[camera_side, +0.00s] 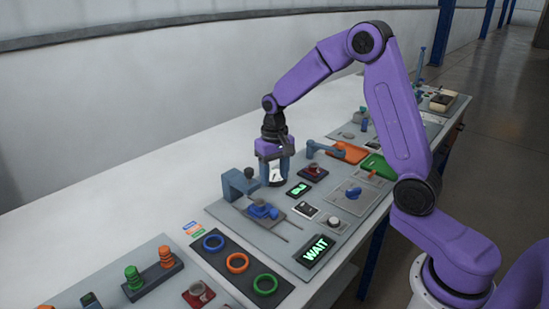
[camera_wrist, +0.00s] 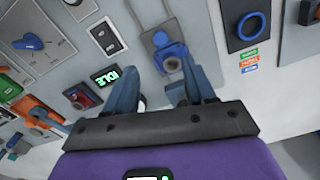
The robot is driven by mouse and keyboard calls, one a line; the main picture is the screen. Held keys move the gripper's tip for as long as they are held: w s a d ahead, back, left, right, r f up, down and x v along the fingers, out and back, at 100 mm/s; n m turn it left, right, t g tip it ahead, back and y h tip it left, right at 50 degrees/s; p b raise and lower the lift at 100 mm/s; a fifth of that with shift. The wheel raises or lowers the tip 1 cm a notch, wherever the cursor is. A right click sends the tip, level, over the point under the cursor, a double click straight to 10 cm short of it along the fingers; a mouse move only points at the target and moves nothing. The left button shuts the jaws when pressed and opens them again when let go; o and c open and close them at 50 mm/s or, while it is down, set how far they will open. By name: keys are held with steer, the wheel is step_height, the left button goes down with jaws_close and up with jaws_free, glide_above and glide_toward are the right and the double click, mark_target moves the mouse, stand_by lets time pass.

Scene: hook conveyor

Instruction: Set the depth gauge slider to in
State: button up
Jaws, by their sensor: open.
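The blue slider (camera_side: 262,210), which I take to be the depth gauge slider, sits on a dark grey plate on the grey panel, with two thin rods reaching toward the front. It also shows in the wrist view (camera_wrist: 172,60), just beyond my fingertips. My gripper (camera_side: 273,180) is open and empty, pointing down above the panel, behind the slider and beside a blue upright bracket (camera_side: 236,184). In the wrist view my two fingers (camera_wrist: 160,80) are spread apart, and the slider is not between them. No in or out marking on the gauge is legible.
An IDLE display (camera_side: 300,189), a red button (camera_side: 313,171), a white switch plate (camera_side: 306,210) and a blue knob (camera_side: 352,193) share the panel. A WAIT display (camera_side: 315,249) is at its front. A black mat with coloured rings (camera_side: 238,263) lies nearer the camera. The back table strip is clear.

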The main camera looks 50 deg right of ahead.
step_height(320, 180, up, 5)
steer(key=shift+f, duration=0.1)
stand_by(0.3)
